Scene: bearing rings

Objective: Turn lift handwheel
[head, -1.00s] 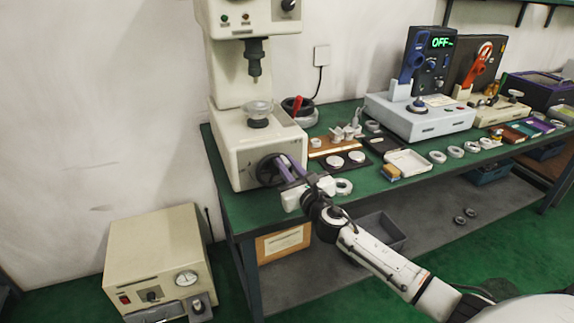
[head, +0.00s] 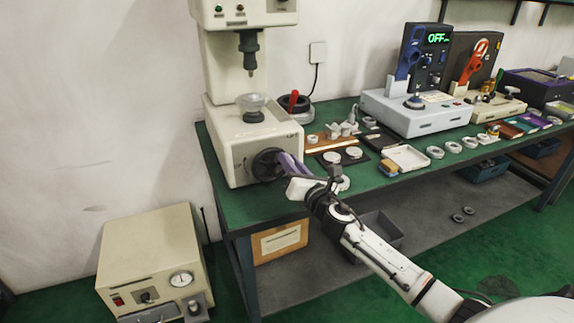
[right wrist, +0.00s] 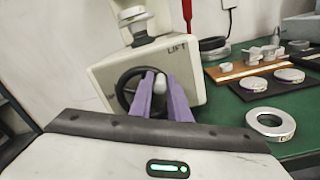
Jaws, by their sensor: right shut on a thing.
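The black lift handwheel (head: 267,165) is on the front of the beige press-like machine (head: 222,150). It also shows in the right wrist view (right wrist: 125,84), below the word LIFT. My right gripper (head: 283,163) reaches the wheel from the lower right. In the right wrist view its purple fingers (right wrist: 160,90) are shut on a light grey knob (right wrist: 160,82) at the wheel's rim. The fingers hide part of the wheel. My left gripper is not in view.
A clear dish (head: 253,102) sits on the machine's stage under the dark spindle (head: 248,50). A red-handled tool (head: 293,100) stands behind. A beige control box (head: 155,265) stands on the floor.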

